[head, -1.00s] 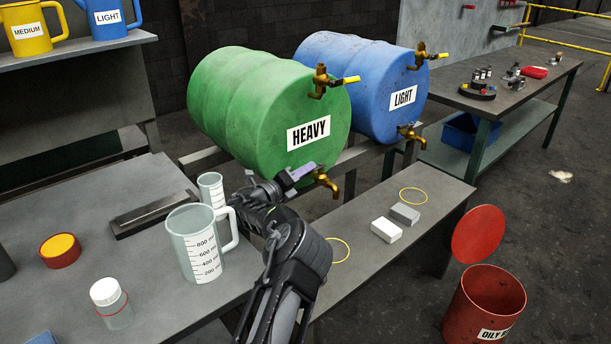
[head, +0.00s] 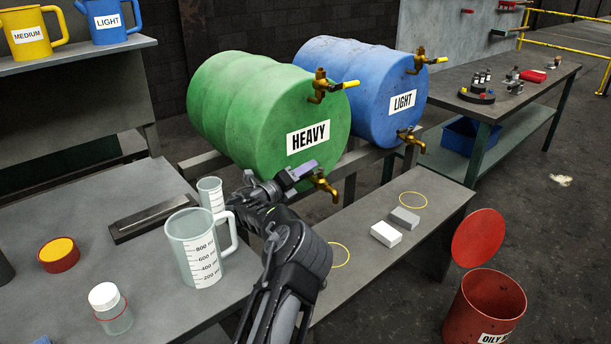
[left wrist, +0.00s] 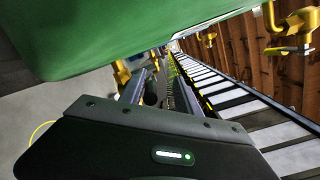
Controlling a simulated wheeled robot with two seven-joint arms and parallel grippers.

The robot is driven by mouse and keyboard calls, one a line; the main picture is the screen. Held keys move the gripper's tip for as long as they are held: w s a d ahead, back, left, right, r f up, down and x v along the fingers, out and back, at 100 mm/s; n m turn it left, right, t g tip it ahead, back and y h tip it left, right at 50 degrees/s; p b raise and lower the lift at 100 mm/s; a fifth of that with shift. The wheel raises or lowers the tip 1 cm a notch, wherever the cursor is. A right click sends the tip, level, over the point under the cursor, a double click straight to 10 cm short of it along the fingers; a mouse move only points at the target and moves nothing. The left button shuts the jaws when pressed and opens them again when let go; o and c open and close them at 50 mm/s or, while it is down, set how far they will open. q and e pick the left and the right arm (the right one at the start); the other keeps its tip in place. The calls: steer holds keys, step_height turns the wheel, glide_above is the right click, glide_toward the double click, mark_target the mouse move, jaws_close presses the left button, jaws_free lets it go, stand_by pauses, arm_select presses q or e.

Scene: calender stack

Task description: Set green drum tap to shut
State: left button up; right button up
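The green drum (head: 260,110) labelled HEAVY lies on its side on a rack. It has an upper brass tap (head: 319,86) with a yellow lever pointing right, and a lower brass tap (head: 325,186) with its spout down. My left gripper (head: 298,172) is at the left of the lower tap, close under the drum's face; I cannot tell whether it touches. In the left wrist view the drum (left wrist: 110,35) fills the top, brass (left wrist: 121,74) shows beside the fingers, and the fingers (left wrist: 160,88) stand apart. The lower tap's lever is not clear. My right gripper is out of view.
The blue drum (head: 357,80) labelled LIGHT stands close to the right. A measuring jug (head: 192,248) and smaller beaker (head: 210,193) are left of my arm. The bench below holds yellow rings and two blocks (head: 386,233). A red bin (head: 485,305) is at lower right.

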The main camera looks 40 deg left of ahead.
arm_select(q)
step_height(320, 180, up, 9)
steer(key=shift+f+b, duration=0.1)
steer(key=shift+b, duration=0.2)
